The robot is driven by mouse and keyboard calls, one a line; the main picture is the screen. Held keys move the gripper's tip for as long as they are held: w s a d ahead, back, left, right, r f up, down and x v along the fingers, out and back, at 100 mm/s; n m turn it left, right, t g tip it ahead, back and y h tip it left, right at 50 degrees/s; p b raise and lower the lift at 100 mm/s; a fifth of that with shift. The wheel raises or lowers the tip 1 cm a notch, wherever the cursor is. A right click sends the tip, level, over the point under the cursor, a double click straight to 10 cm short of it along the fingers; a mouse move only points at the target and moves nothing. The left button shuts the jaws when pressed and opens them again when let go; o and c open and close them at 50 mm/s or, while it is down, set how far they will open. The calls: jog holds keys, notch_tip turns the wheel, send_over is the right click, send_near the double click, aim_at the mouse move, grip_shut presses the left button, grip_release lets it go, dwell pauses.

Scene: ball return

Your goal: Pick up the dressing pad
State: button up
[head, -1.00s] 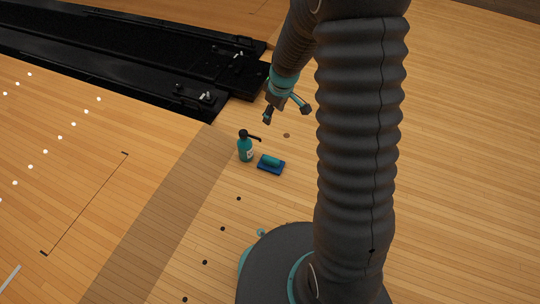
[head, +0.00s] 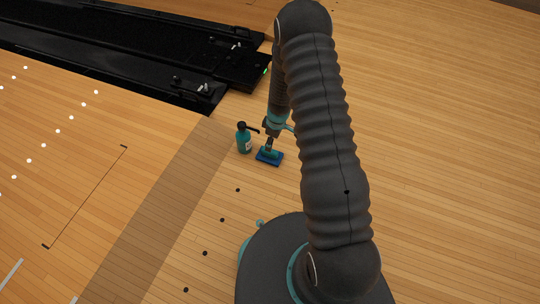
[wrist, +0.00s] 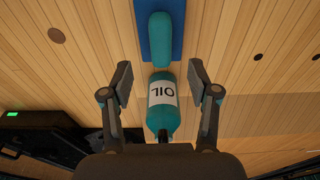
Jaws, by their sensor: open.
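The dressing pad (head: 270,158) is a flat blue plate with a rounded teal grip on top, lying on the wooden floor. In the wrist view the pad (wrist: 145,32) is at the top centre, its grip pointing down the picture. My gripper (wrist: 160,78) is open and empty, its fingers spread to either side below the pad's grip in the picture. In the head view my gripper (head: 268,143) is just above the pad, with part of it behind my arm. I cannot tell whether it touches the pad.
A teal oil bottle (head: 244,143) with a black pump stands close left of the pad; in the wrist view the bottle (wrist: 162,105) shows between my fingers. The black lane machinery (head: 200,75) is at the back left. Floor to the right is clear.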

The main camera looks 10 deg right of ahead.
aim_at(270, 154)
jog(key=shift+w+a+f+b, duration=0.1)
jog(key=shift+a+f+b, duration=0.05)
jog(key=shift+f, duration=1.15)
jog(key=shift+w+a+f+b, duration=0.1)
jog(key=shift+f, duration=1.2)
jog(key=shift+w+a+f+b, duration=0.1)
jog(key=shift+a+f+b, duration=0.05)
jog(key=shift+f, duration=1.15)
grip_shut()
